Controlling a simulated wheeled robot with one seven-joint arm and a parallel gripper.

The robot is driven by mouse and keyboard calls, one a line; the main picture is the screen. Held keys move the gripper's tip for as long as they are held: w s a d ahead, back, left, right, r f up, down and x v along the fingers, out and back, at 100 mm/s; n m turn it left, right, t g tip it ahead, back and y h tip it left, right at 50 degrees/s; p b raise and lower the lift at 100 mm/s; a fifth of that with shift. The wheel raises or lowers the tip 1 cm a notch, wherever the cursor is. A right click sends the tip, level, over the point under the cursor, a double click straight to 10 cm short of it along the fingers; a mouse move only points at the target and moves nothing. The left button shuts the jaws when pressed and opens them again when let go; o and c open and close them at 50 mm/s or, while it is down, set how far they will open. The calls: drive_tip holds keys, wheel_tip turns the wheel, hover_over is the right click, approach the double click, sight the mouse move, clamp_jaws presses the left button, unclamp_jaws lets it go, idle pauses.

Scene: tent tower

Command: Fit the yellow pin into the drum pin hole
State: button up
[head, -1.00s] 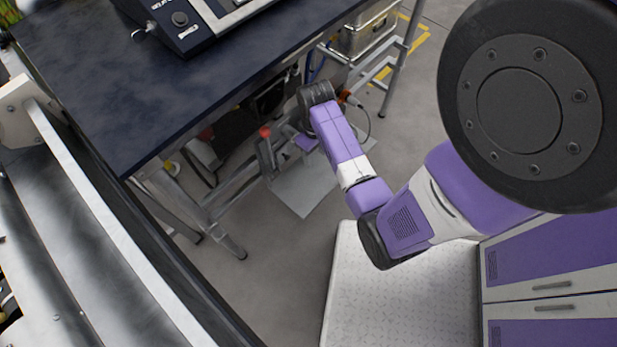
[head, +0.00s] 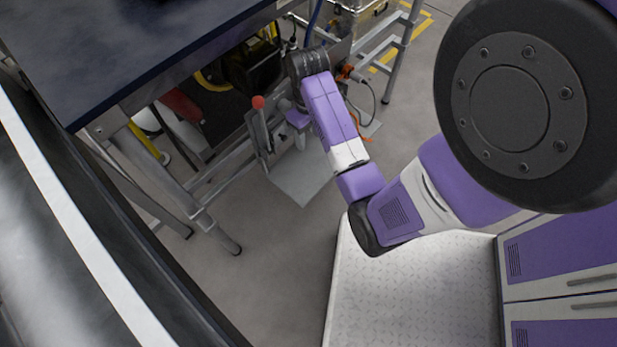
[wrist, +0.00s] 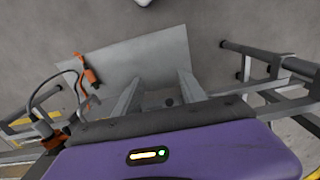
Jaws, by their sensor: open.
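My gripper (wrist: 157,90) is open in the wrist view, its two grey fingers spread above a pale plate on the floor. Nothing shows between the fingers. In the head view my arm reaches down beside the dark table, and the gripper end is small and partly hidden below the wrist. I cannot make out the yellow pin, the drum or its pin hole in either view.
A dark table (head: 130,45) on metal legs fills the upper left of the head view. A red-knobbed lever (head: 259,103) stands on the frame near my gripper. The pale floor plate (head: 300,180) lies below. Open grey floor (head: 270,250) lies in front.

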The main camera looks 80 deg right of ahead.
sight(309, 177)
drive_tip(key=f+b, duration=0.3)
drive_tip(key=f, duration=0.4)
drive_tip(key=f+b, duration=0.4)
drive_tip(key=f, duration=0.4)
drive_tip(key=f+b, duration=0.4)
drive_tip(key=f, duration=0.4)
drive_tip(key=shift+d+f, duration=0.15)
drive_tip(key=shift+d, duration=0.15)
